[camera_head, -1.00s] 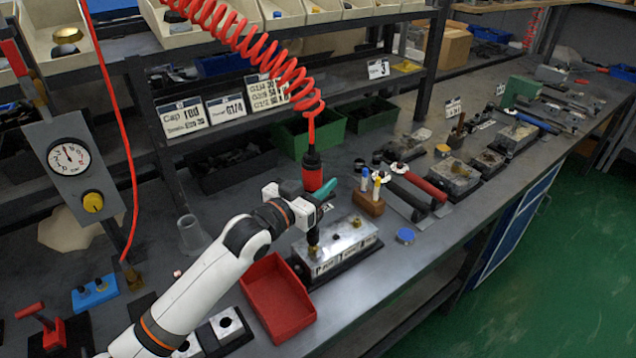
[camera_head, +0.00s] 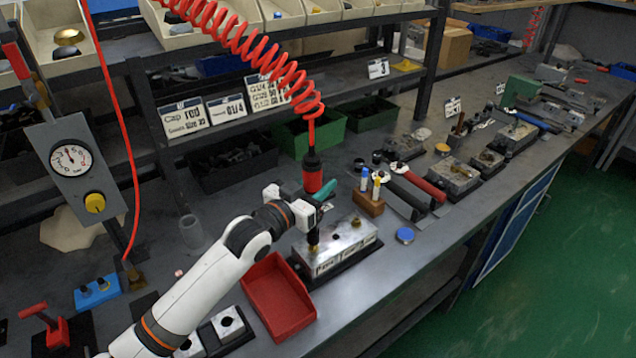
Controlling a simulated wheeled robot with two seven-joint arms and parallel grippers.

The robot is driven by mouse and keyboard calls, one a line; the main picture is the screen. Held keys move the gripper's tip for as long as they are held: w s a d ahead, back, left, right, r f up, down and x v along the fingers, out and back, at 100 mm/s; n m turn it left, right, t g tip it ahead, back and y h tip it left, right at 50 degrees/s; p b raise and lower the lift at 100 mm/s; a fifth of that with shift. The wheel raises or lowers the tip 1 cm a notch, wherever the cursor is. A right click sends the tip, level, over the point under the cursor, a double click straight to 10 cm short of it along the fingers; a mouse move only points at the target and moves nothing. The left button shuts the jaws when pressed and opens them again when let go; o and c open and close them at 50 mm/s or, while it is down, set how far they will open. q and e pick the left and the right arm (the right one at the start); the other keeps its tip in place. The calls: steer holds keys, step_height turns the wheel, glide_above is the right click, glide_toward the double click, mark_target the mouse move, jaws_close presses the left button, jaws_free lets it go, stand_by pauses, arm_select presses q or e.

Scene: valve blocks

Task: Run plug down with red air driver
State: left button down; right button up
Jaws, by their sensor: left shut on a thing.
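The red air driver (camera_head: 313,176) hangs upright from a red coiled hose (camera_head: 262,62). My left gripper (camera_head: 312,197) is shut on the driver's body, its fingers partly hidden by the driver and my wrist. The driver's dark bit points down onto the left end of the silver valve block (camera_head: 350,242). A brass plug (camera_head: 313,248) shows under the bit at that end; I cannot tell how deep it sits. Another brass piece (camera_head: 356,222) is at the block's right end, with a dark hole between. My right gripper is not in view.
A red tray (camera_head: 278,297) stands left of the block. A wooden pen holder (camera_head: 369,203), red-handled tool (camera_head: 420,185) and blue cap (camera_head: 405,235) are behind and right. A gauge panel (camera_head: 75,170) is at left. Bench right of the block is fairly clear.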

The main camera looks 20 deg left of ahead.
arm_select(q)
steer(key=shift+f+b, duration=0.65)
steer(key=shift+f, duration=0.4)
stand_by(0.5)
steer(key=shift+r+p, duration=0.15)
steer(key=shift+p, duration=0.2)
stand_by(0.4)
steer(key=shift+s+f, duration=0.1)
steer(key=shift+f, duration=0.65)
stand_by(2.4)
steer(key=shift+r+p, duration=0.1)
steer(key=shift+p, duration=0.2)
